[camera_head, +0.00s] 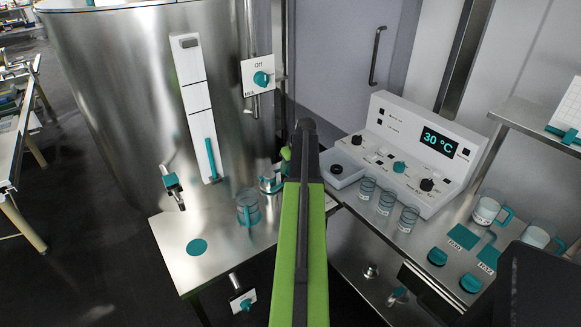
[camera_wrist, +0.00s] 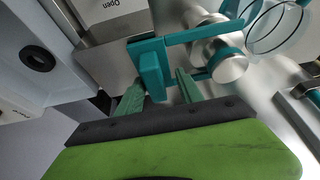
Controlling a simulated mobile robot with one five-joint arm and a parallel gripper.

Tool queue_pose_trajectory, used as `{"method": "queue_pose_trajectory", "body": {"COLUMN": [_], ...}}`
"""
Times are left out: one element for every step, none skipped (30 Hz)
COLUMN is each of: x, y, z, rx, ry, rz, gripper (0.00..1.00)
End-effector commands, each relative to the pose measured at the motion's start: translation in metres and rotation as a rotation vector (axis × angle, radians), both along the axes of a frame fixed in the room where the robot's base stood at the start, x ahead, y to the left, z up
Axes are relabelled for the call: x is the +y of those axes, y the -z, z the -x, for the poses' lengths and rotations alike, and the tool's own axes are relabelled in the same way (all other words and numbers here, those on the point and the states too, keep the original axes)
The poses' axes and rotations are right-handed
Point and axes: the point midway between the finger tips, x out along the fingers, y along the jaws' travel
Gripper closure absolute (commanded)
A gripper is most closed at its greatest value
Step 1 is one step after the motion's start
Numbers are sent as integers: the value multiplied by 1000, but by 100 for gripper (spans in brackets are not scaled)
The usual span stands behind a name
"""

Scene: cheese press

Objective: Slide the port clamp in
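The port clamp shows in the wrist view as a teal handle block (camera_wrist: 152,72) with a teal bar running right to a steel cylindrical port (camera_wrist: 228,66). My gripper (camera_wrist: 160,86) has two green fingers spread apart, one on each side of the block's lower end. A gap shows between the block and the right finger; whether the left finger touches it I cannot tell. In the head view the clamp area (camera_head: 269,182) is at the tank's lower right, partly hidden by my green arm. My fingertips (camera_head: 286,153) are mostly hidden there too.
A glass beaker (camera_head: 248,208) stands on the steel table (camera_head: 170,240) close to the clamp. A control panel (camera_head: 412,150) and several beakers are to the right. A plate labelled "Open" (camera_wrist: 115,15) is beside the clamp in the wrist view.

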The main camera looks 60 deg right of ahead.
Motion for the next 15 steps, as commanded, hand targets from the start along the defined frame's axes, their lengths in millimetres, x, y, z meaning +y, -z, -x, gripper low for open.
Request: {"method": "queue_pose_trajectory", "body": {"x": [-1,-1,-2,-2,-2,-1,-1,-1,-1,0,0,1,2,3,5], "y": [0,0,0,-1,-2,-4,-6,-9,-13,-17,-22,-29,-35,-41,-50], "z": [1,1,1,1,1,2,3,4,5,7,8,10,12,14,17], "rx": [0,1,1,1,1,1,1,1,0,0,0,0,0,0,0], "ry": [1,2,2,2,2,2,2,2,3,3,3,3,3,3,3], "rz": [0,1,1,1,1,2,2,2,2,3,3,3,2,2,2], "gripper": [56,56,56,56,56,56,56,56,56,56,56,56,56,56,56]}}
